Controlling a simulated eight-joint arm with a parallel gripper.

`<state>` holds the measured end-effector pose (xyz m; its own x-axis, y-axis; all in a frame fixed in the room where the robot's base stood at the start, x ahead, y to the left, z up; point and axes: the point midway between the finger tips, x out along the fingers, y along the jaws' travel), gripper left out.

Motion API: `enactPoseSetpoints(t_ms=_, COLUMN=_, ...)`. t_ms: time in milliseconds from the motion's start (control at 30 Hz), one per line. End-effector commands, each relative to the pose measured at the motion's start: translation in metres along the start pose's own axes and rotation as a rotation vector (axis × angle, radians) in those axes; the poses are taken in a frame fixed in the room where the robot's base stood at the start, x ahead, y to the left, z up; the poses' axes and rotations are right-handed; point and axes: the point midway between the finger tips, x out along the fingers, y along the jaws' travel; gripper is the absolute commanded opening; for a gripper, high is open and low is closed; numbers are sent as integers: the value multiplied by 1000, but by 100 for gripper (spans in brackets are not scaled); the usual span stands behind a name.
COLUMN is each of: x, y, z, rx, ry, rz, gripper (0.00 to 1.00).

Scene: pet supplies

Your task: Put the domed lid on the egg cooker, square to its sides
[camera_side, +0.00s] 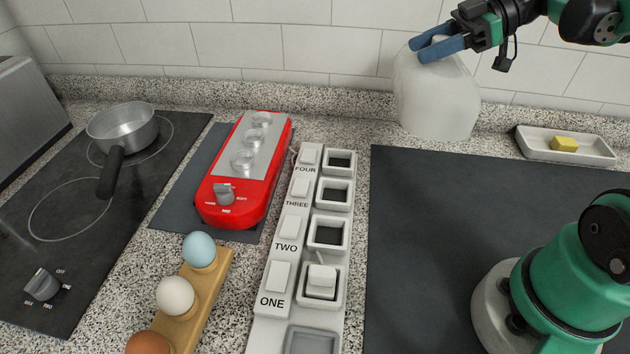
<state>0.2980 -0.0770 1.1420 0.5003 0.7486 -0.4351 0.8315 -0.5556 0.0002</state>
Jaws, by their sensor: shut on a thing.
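The red egg cooker (207,202) sits on a dark mat left of centre, turned at an angle. Its grey top plate has several round egg cups, all empty, and a knob (223,194) is at its near end. The pale translucent domed lid (435,98) is up in the air at the upper right, well apart from the cooker and to its right. My gripper (433,48) has blue fingers and is shut on the top of the lid. The lid hangs tilted, and its handle is hidden by the fingers.
A white switch panel (278,275) with several labelled squares stands right of the cooker. A wooden holder (207,290) with eggs is in front of it. A pan (122,128) stands on the hob at left. A butter dish (540,152) is at right.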

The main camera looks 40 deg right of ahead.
Motion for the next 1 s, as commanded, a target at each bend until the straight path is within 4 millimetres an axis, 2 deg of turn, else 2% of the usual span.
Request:
enactPoseSetpoints(t_ms=200, x=-15, y=0, z=-31, rx=0, ry=1, rz=0, gripper=0)
enactPoseSetpoints(t_ms=400, x=-16, y=0, z=-40, rx=9, ry=0, rz=17, gripper=0)
enactPoseSetpoints(t_ms=567, x=9, y=0, z=-24, rx=66, ry=0, rz=136, gripper=0)
enactPoseSetpoints(t_ms=700, x=40, y=-1, z=2, rx=169, ry=0, rz=351, gripper=0)
enactPoseSetpoints(t_ms=800, x=54, y=0, z=15, rx=245, ry=1, rz=510, gripper=0)
enactPoseSetpoints(t_ms=1000, x=74, y=0, z=19, rx=361, ry=0, rz=763, gripper=0)
